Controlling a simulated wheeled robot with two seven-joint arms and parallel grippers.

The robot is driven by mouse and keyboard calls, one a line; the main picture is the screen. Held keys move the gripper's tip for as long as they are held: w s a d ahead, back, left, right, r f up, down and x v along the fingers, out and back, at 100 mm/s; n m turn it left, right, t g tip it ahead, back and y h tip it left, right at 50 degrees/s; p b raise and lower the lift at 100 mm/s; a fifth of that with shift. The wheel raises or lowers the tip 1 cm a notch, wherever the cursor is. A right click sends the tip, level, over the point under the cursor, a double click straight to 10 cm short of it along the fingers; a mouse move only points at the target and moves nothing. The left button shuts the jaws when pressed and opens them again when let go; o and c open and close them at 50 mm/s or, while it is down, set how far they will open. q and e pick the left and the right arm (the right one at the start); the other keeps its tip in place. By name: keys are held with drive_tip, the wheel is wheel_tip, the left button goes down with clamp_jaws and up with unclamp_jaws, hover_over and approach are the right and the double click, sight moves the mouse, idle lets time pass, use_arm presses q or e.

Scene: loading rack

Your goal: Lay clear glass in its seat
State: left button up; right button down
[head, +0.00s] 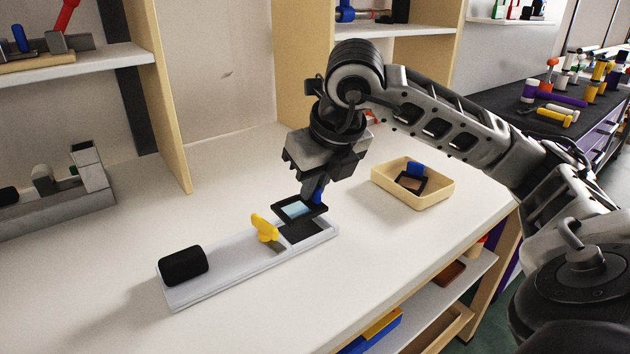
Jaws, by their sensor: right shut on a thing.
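My right gripper (319,188) is shut on the blue tab of the clear glass (296,209), a pale pane in a black square frame. It holds the glass over the right part of a long white holder (225,266). The dark square seat (303,232) shows in the holder just below and right of the frame, partly covered by it. I cannot tell whether the frame touches the holder. A yellow knob (265,228) stands beside the seat, and a black cylinder (184,266) lies at the holder's left end. My left gripper is out of view.
A cream bin (432,201) to the right holds another black-framed piece (410,184) with a blue tab. A grey fixture (60,203) stands at the left. Shelf uprights rise behind. The white table (405,250) is clear around the holder.

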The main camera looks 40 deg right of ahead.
sight(315, 202)
wheel_tip(315, 202, down, 2)
drive_tip(key=shift+f+b, duration=0.25)
drive_tip(key=shift+b, duration=0.65)
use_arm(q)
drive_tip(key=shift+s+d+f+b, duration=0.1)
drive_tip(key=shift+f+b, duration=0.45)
use_arm(e)
drive_tip(key=shift+f, duration=0.55)
drive_tip(key=c, duration=1.4)
unclamp_jaws()
drive_tip(key=shift+c, duration=0.2)
drive_tip(key=shift+r, duration=0.1)
